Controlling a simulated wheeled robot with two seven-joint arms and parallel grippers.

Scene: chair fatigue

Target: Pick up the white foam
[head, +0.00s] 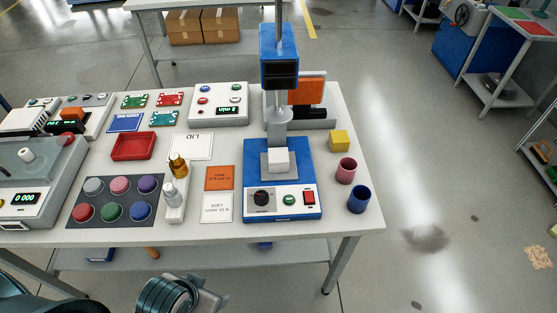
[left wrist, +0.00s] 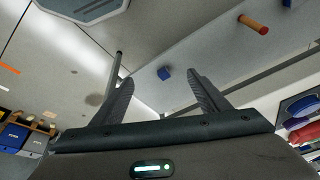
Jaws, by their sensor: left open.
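The white foam (head: 278,160) is a small pale block on the plate of a blue press (head: 282,209), below the press head (head: 279,116). My left gripper (head: 222,300) is at the bottom of the head view, in front of the table's near edge and well away from the foam. In the left wrist view its two fingers (left wrist: 161,76) are spread with nothing between them. The foam does not show in the left wrist view. My right gripper is not in view.
A lower shelf (head: 200,257) runs underneath. Floor to the right is open.

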